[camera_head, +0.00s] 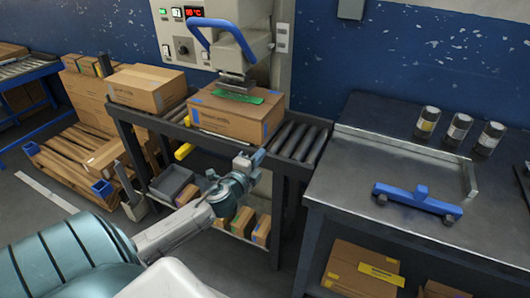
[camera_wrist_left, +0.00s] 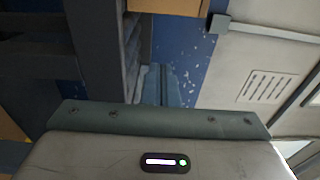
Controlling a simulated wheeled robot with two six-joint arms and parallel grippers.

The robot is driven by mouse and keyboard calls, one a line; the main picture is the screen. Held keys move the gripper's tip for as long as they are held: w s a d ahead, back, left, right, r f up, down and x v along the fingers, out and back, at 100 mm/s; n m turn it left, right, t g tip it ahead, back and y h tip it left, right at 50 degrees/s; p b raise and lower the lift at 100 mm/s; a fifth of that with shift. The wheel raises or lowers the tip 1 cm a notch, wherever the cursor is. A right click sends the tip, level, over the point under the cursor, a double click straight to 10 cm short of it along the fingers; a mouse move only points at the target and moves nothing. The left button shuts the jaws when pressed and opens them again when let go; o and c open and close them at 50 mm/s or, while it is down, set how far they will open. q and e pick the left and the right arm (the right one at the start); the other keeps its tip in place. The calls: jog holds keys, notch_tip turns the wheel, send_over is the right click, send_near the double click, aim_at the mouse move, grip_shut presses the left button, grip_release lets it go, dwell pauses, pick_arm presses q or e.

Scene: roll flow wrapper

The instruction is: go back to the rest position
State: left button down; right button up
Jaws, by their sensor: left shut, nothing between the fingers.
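My left gripper (camera_head: 257,158) is at the end of my arm, which reaches in from the lower left in the head view. It is in front of the roller conveyor's front edge, a little below and right of the cardboard box (camera_head: 236,114) under the press. Its fingers are shut and empty. In the left wrist view the closed fingers (camera_wrist_left: 160,86) stand side by side in the middle. My right gripper is not in view.
The roller conveyor (camera_head: 300,141) carries the box under the press and a second box (camera_head: 147,88). To the right, a dark workbench (camera_head: 375,160) holds a blue tool (camera_head: 417,200) and several dark-capped containers (camera_head: 458,128). A wooden pallet (camera_head: 72,160) lies at left.

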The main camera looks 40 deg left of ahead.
pick_arm(q)
jog(key=shift+s+d, duration=0.15)
jog(key=shift+s, duration=0.5)
jog(key=shift+s+d, duration=0.15)
jog(key=shift+s, duration=0.5)
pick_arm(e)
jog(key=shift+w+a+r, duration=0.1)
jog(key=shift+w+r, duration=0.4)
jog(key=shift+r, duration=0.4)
